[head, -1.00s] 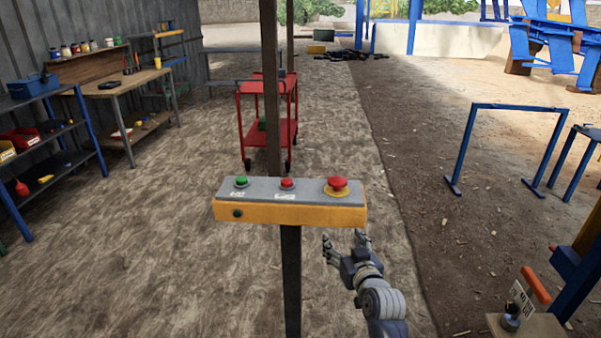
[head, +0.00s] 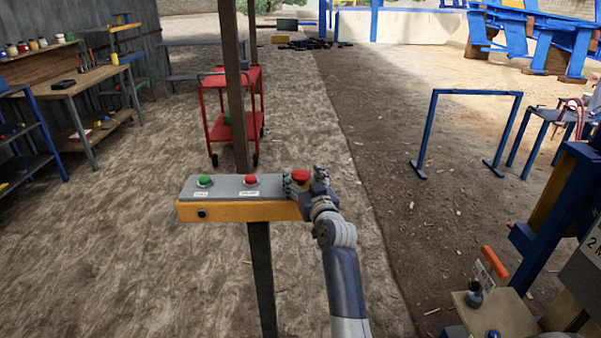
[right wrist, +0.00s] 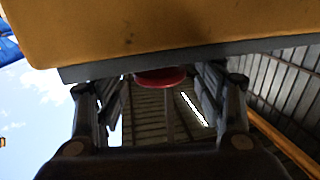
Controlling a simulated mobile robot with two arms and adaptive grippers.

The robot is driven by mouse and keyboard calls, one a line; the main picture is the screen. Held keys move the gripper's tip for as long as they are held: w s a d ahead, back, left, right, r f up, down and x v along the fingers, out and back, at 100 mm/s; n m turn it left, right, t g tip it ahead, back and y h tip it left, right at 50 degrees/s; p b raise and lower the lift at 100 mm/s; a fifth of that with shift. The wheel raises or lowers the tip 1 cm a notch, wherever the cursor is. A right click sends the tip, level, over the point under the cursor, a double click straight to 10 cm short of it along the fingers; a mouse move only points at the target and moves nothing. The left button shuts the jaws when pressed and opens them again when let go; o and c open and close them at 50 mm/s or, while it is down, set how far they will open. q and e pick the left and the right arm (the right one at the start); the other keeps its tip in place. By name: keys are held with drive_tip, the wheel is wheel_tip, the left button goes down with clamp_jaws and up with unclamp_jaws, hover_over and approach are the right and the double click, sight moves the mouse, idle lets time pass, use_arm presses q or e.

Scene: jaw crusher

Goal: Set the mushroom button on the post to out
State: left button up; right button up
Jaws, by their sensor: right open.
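The red mushroom button (head: 301,176) sits at the right end of the control box (head: 218,210), a grey-topped yellow box on a dark post (head: 262,275). My right gripper (head: 302,186) is at the button, with its open fingers on either side of the red cap. In the right wrist view the red cap (right wrist: 160,77) shows between the two fingers of the gripper (right wrist: 163,105), with a visible gap on each side. The button's collar is mostly hidden by the fingers in the head view. My left gripper is not in view.
A green button (head: 205,181) and a smaller red button (head: 251,180) stand left on the same box. A red trolley (head: 213,135) is behind the post. A blue frame (head: 427,135) stands to the right. A lever with an orange handle (head: 495,262) is at lower right.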

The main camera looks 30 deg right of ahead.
drive_tip(key=shift+x, duration=1.15)
drive_tip(key=shift+c, duration=0.3)
clamp_jaws()
drive_tip(key=shift+r+p, duration=0.85)
drive_tip(key=shift+p, duration=0.1)
drive_tip(key=shift+o, duration=0.3)
unclamp_jaws()
